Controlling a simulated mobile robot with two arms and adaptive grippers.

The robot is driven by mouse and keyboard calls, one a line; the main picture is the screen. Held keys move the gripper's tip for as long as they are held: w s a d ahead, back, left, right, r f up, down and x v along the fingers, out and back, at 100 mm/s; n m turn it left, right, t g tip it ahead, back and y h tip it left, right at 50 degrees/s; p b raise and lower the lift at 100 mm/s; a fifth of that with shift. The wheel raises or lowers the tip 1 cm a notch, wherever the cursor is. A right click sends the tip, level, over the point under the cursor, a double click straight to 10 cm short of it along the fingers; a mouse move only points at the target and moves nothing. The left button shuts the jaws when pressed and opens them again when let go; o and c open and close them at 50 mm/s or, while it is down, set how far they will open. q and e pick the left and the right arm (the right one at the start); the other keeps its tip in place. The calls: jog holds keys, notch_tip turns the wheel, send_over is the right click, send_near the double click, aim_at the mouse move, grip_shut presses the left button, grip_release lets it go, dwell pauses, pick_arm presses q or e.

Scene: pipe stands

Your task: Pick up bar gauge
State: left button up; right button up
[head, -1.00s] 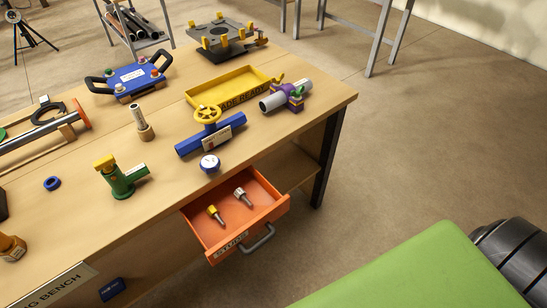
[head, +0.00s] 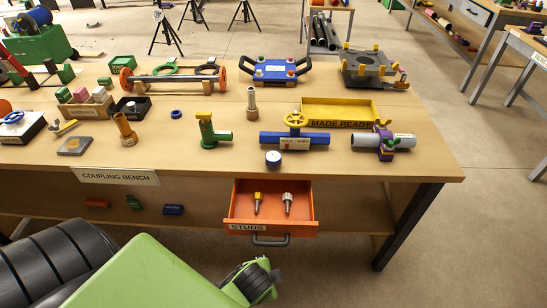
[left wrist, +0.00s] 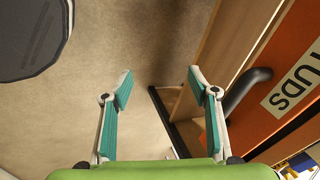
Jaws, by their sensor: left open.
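The gauge is not seen clearly in that view. My right gripper is not in view.
The orange drawer (head: 240,203) is pulled out and holds two studs. Around the gauge stand a green fitting (head: 208,135), a blue pipe with a yellow handwheel (head: 295,122) and a purple clamp on a pipe (head: 385,142). A yellow tray (head: 340,107) lies behind. Floor is open on the right.

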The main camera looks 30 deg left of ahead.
pick_arm(q)
notch_tip(320, 180, up, 13)
jog(key=w+a+m+t+y, duration=0.1)
jog(key=w+a+m, duration=0.1)
jog(key=m, duration=0.1)
jog(key=m+t+y, duration=0.5)
jog(key=m+y, duration=0.1)
jog(key=m, duration=1)
send_near(274, 161)
jog(key=shift+m, duration=0.3)
jog(key=x, duration=0.9)
jog(key=shift+w+a+f+p, duration=0.1)
jog(key=shift+w+a+p, duration=0.05)
jog(key=shift+p, duration=0.2)
jog(key=c, duration=1.2)
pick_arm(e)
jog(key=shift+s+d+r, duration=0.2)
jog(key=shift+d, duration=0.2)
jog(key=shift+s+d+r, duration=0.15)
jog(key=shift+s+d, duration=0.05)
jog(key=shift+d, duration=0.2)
